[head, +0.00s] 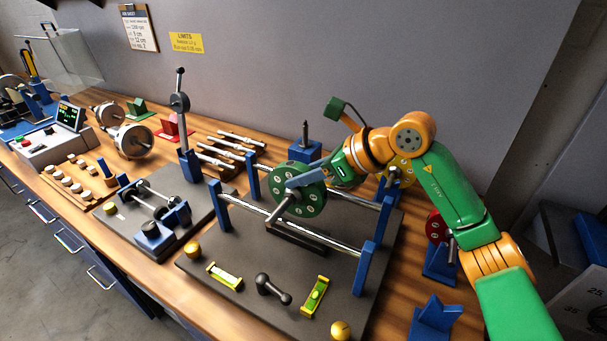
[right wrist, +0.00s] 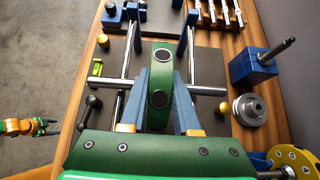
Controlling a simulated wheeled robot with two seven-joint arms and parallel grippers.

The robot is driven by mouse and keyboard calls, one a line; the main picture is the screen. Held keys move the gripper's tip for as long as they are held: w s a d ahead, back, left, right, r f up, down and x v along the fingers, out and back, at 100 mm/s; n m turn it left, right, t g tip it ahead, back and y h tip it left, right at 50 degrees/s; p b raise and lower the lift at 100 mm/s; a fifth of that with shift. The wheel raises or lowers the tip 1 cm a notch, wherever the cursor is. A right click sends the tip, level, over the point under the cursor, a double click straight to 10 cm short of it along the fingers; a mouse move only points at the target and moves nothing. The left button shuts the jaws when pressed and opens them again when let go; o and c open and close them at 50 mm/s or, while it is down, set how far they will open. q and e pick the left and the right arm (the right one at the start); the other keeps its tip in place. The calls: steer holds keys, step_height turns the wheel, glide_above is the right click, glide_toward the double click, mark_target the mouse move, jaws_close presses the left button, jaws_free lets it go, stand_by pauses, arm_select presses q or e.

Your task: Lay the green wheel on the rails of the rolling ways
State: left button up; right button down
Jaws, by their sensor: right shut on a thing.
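The green wheel (head: 312,201) is upright on a steel axle, held by my right gripper (head: 300,184) over the rolling ways. The wheel also shows in the right wrist view (right wrist: 160,68), between the fingers of the right gripper (right wrist: 163,100). The rolling ways have two steel rails (head: 330,239) on blue posts. In the right wrist view the axle (right wrist: 211,91) lies across both rails, one end past each. Whether it touches them I cannot tell. My left gripper (right wrist: 50,127) is small at the left edge of the right wrist view, off the bench; its jaw state is unclear.
A level (head: 225,277), a dark knobbed handle (head: 273,289) and a second level (head: 316,297) lie in front of the ways. A blue block with a spindle (head: 306,149) stands behind. Blue stands and a red wheel (head: 437,227) are at the right.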

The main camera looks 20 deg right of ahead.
steer(key=shift+f+b, duration=0.7)
stand_by(0.8)
steer(key=c, duration=0.6)
jaws_free()
steer(key=shift+s, duration=0.15)
steer(key=shift+c, duration=0.2)
step_height(320, 180, up, 9)
steer(key=p, duration=0.8)
steer(key=shift+r, duration=0.2)
steer(key=shift+f, duration=0.15)
